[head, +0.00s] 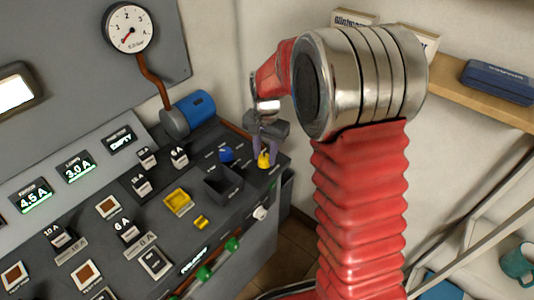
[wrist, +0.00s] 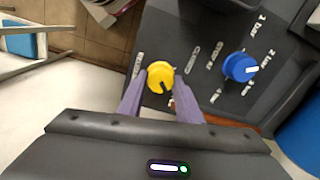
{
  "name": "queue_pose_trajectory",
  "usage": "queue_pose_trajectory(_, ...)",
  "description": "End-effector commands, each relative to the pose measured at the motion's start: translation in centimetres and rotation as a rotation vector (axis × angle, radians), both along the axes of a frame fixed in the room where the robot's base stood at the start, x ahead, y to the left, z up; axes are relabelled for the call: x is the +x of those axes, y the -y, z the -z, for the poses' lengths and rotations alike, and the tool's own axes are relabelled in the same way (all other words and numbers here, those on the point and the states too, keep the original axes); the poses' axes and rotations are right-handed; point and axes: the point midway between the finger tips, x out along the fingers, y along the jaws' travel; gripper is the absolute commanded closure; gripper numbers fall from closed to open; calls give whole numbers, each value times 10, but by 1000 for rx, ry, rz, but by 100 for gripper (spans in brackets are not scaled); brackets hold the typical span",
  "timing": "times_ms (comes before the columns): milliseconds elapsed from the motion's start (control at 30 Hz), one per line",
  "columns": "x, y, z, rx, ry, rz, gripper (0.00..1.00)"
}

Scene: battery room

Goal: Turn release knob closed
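The yellow knob (wrist: 160,77) sits on the dark panel near its edge, with a dark mark on its lower right side in the wrist view. My gripper also shows in the head view (head: 264,150), pointing down at the knob.
A blue knob (wrist: 240,67) stands beside the yellow one. A dark open box (head: 223,184), a yellow square switch (head: 178,201) and a blue motor-like cylinder (head: 195,110) are on the console. A pressure gauge (head: 129,28) is on the back panel. Floor lies beyond the console edge.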

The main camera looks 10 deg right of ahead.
Motion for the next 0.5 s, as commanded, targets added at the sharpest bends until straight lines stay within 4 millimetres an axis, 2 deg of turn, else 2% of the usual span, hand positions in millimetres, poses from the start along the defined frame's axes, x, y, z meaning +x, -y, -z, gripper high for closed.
queue_pose_trajectory(33, 1, -1, 0, 2, 3, 0, 76)
queue_pose_trajectory(233, 1, -1, -1, 2, 4, 0, 90)
queue_pose_trajectory(267, 1, 11, -1, 2, 4, 7, 91)
queue_pose_trajectory(333, 1, 5, -1, 0, 4, 1, 90)
queue_pose_trajectory(500, 1, 2, -1, 0, 4, -12, 90)
